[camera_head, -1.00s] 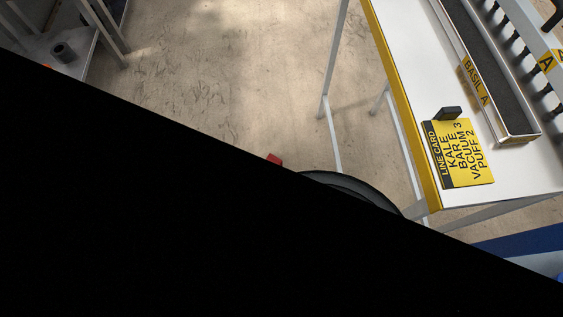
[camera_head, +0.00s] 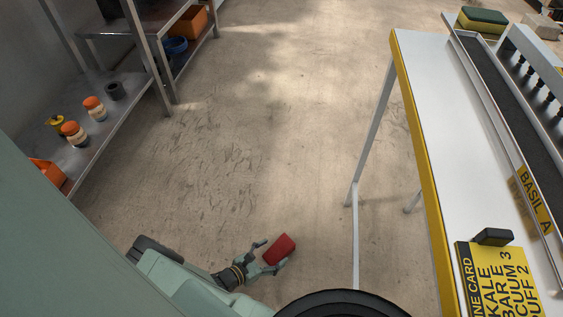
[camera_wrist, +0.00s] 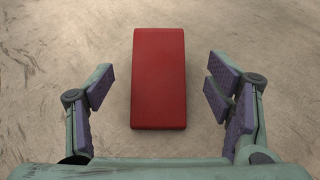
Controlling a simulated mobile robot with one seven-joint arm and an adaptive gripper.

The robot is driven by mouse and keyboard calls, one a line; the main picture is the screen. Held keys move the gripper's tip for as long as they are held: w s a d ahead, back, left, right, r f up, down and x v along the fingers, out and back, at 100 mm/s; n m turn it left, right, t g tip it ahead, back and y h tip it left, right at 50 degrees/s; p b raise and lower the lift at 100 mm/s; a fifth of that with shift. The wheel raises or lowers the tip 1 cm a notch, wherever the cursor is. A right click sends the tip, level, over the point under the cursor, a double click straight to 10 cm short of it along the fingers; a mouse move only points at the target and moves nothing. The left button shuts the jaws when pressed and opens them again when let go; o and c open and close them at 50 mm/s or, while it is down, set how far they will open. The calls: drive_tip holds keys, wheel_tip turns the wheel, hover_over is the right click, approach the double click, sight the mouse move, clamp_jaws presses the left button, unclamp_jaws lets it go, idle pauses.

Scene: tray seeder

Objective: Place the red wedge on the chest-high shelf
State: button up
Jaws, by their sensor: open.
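The red wedge (camera_head: 280,249) lies low by the floor in the head view, beside the table's legs. My gripper (camera_head: 267,254) is at the wedge, with its fingers spread. In the wrist view the wedge (camera_wrist: 158,78) stands out as a red block between the two open fingers of my gripper (camera_wrist: 160,100). Gaps show on both sides, so neither finger touches it. A metal shelf unit (camera_head: 104,137) stands at the left; I cannot tell which of its levels is chest-high.
The left shelf holds orange-and-white items (camera_head: 95,108), a dark cup (camera_head: 115,90) and an orange bin (camera_head: 48,173). A white table (camera_head: 425,95) with a yellow edge, a line card (camera_head: 497,285) and a long trough stands at the right. The floor (camera_head: 270,120) between is clear.

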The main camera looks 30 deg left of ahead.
sight(280, 247)
drive_tip(key=b+x, duration=0.1)
drive_tip(key=x, duration=0.1)
drive_tip(key=b+x, duration=0.1)
drive_tip(key=x, duration=0.2)
drive_tip(key=shift+s+a+f+b, duration=0.1)
drive_tip(key=shift+a+f+b, duration=0.05)
drive_tip(key=shift+f+b, duration=0.15)
drive_tip(key=shift+r, duration=0.15)
drive_tip(key=c, duration=1.6)
drive_tip(key=shift+o, duration=0.2)
wheel_tip(280, 247, up, 10)
drive_tip(key=p, duration=0.9)
drive_tip(key=shift+p, duration=0.3)
